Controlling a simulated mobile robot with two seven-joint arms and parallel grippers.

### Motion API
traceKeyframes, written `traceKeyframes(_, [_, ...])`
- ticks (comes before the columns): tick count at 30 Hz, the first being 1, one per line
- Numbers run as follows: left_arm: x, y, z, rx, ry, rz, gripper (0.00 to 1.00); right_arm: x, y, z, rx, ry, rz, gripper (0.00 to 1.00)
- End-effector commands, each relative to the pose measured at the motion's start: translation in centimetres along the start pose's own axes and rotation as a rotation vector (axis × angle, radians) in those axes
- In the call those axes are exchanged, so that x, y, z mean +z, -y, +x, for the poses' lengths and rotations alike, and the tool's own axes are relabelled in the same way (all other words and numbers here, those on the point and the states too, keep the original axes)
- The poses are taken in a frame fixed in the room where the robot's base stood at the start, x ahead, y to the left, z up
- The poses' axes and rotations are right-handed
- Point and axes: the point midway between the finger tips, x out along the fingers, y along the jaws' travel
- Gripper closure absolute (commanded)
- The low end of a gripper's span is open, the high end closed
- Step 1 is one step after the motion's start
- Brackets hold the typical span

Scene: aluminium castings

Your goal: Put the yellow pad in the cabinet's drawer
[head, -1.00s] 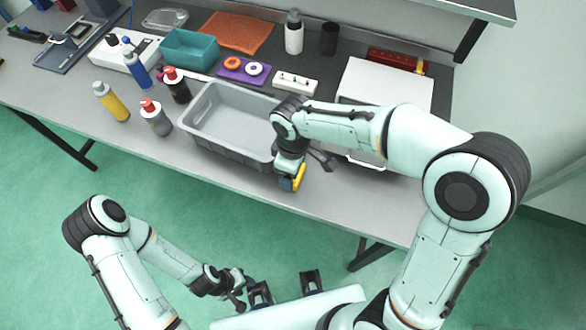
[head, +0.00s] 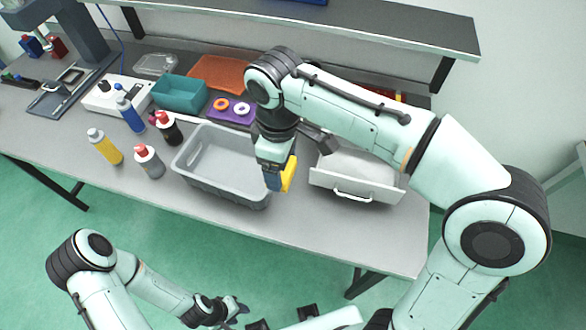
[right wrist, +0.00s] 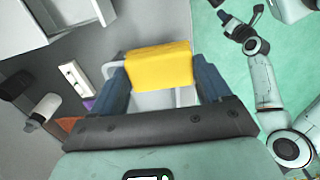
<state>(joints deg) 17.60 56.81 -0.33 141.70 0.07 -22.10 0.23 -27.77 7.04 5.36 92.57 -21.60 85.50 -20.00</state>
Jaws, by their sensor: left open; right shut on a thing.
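The yellow pad (head: 288,174) is upright between the fingers of my right gripper (head: 279,178), which is shut on it, in the air beside the right end of the grey bin. In the right wrist view the yellow pad (right wrist: 158,65) spans the gap between the two blue fingers (right wrist: 160,82). The cabinet's white drawer (head: 355,184) stands open to the right of the pad, its handle facing the table's front edge. My right arm hides most of the cabinet behind it. My left gripper (head: 236,309) is open and empty, low in front of the table.
The grey bin (head: 210,190) is left of the pad. Several bottles, one yellow (head: 105,147), stand farther left. A shelf (head: 370,25) overhangs the back.

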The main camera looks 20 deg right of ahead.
Motion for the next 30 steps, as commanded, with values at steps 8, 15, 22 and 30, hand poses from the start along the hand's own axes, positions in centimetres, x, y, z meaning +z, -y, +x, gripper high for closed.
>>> traceKeyframes(8, [-0.2,-0.2,-0.4,0.001,-0.003,0.001,0.57,1.0,-2.1,-0.9,-0.004,-0.002,0.108,0.51])
traceKeyframes(15, [-0.9,-0.9,-1.6,0.005,-0.013,0.005,0.57,6.7,-10.2,-2.5,-0.013,-0.005,0.589,0.51])
traceKeyframes(22, [-1.5,-1.4,-2.5,0.007,-0.021,0.008,0.57,13.1,-15.8,-3.8,-0.007,-0.003,1.006,0.51])
traceKeyframes(30, [-1.2,-1.1,-2.0,0.006,-0.016,0.006,0.57,15.7,-17.2,-2.4,-0.003,0.003,1.157,0.51])
